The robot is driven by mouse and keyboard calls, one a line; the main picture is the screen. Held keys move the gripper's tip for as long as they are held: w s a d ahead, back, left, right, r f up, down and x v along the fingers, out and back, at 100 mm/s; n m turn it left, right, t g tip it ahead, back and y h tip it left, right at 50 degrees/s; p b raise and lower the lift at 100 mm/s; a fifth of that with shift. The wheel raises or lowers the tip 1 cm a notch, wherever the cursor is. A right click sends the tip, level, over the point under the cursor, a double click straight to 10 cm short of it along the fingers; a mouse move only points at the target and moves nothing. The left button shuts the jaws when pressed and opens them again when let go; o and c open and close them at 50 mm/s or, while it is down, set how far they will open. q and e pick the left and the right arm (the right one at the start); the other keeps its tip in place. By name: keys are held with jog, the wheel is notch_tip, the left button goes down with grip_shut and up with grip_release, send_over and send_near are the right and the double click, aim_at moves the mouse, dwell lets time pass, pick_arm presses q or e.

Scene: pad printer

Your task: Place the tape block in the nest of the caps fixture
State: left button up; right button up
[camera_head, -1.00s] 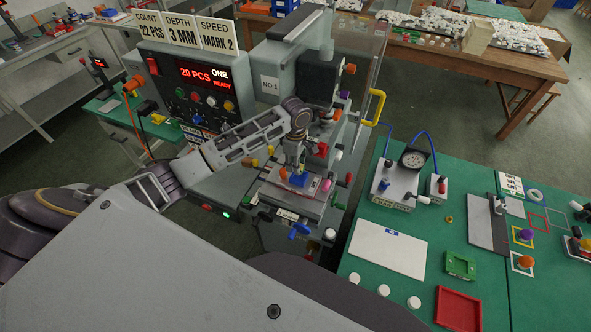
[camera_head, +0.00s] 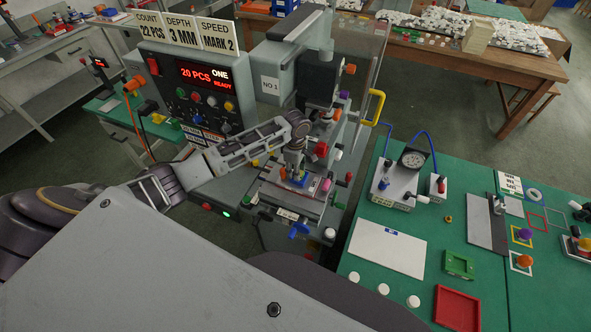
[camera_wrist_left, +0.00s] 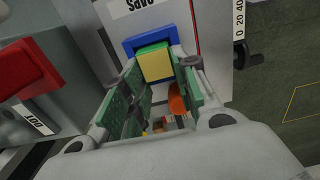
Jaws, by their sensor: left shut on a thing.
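The tape block (camera_wrist_left: 155,64) shows in the left wrist view as a yellow face with a green side, between the far ends of my left gripper's green-padded fingers. A blue square frame (camera_wrist_left: 131,45), which looks like the nest, lies around or just under the block; I cannot tell whether the block is fully seated. In the head view my left gripper (camera_head: 293,173) points down over the fixture plate (camera_head: 272,192) on the pad printer, with the blue frame (camera_head: 301,181) partly hidden at its fingertips. My left gripper is shut on the block. My right gripper is not in view.
The printer head (camera_head: 318,75) stands just behind the fixture, and the control panel (camera_head: 205,95) is to its left. Coloured knobs surround the plate. A green table (camera_head: 447,217) at right holds a gauge unit (camera_head: 400,185), a white sheet (camera_head: 388,248) and a red tray (camera_head: 458,308).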

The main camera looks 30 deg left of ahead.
pick_arm(q)
jog(key=shift+f, duration=0.15)
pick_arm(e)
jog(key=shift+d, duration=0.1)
pick_arm(q)
jog(key=o, duration=0.6)
jog(key=shift+s, duration=0.1)
jog(key=shift+c, duration=0.2)
jog(key=shift+o, duration=1.2)
jog(key=shift+f, duration=0.1)
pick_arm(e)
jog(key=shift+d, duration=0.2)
pick_arm(q)
notch_tip(320, 180, up, 13)
jog(key=b, duration=0.1)
jog(key=shift+b, duration=0.35)
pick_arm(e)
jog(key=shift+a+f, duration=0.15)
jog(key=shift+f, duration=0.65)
pick_arm(q)
jog(key=shift+f, duration=0.1)
